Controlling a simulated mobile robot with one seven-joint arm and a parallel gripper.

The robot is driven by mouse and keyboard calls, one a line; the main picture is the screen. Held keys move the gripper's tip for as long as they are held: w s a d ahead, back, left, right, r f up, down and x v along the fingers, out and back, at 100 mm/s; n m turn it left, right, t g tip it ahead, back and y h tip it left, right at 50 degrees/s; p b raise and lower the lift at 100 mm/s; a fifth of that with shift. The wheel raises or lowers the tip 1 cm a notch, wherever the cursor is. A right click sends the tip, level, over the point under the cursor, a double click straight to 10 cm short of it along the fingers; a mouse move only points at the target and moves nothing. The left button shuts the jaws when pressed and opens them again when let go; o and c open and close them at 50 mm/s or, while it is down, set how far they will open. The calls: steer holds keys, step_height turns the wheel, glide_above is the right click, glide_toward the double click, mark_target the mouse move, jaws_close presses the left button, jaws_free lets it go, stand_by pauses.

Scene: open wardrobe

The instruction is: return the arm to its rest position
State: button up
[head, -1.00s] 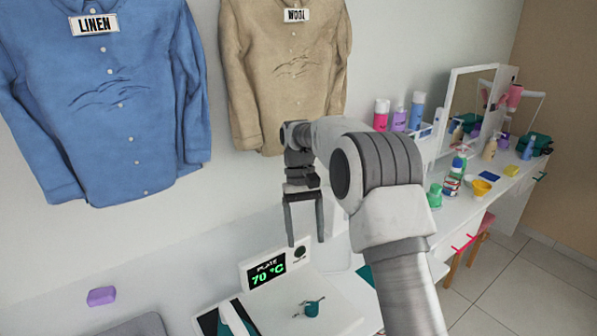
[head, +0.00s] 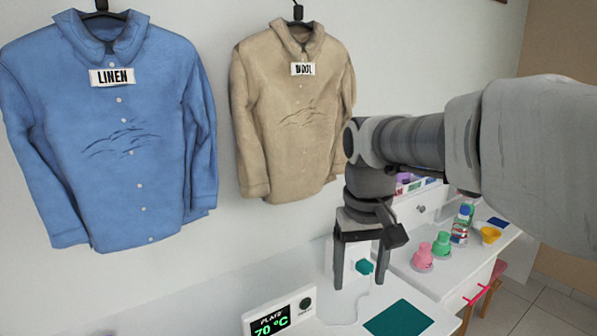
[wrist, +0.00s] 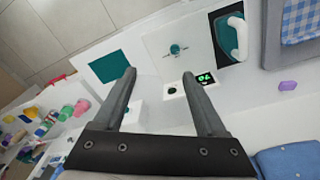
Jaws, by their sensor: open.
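My gripper (head: 360,275) hangs with its fingers pointing down, in front of the wall and right of the beige shirt. The wrist view also shows it (wrist: 159,74), with its two dark fingers spread and nothing between them. My arm reaches in from the right edge of the head view, roughly level, and hides part of the dressing counter. Below the gripper is a white surface with a teal mat (head: 398,318) and a display unit (head: 270,322) reading PLATE 70 °C.
A blue shirt (head: 120,140) labelled LINEN and a beige shirt (head: 295,120) labelled WOOL hang on the wall. Pink (head: 423,258) and green (head: 442,244) bottles stand on the counter at right. An iron-like object (wrist: 237,38) and checkered cloth (wrist: 300,20) show in the wrist view.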

steer(key=s+d+f+t, duration=0.1)
steer(key=s+d+t, duration=0.1)
steer(key=s, duration=0.5)
steer(key=s+d+f+m+t, duration=0.1)
steer(key=s+d+t, duration=0.1)
steer(key=s, duration=0.6)
steer(key=shift+t, duration=0.3)
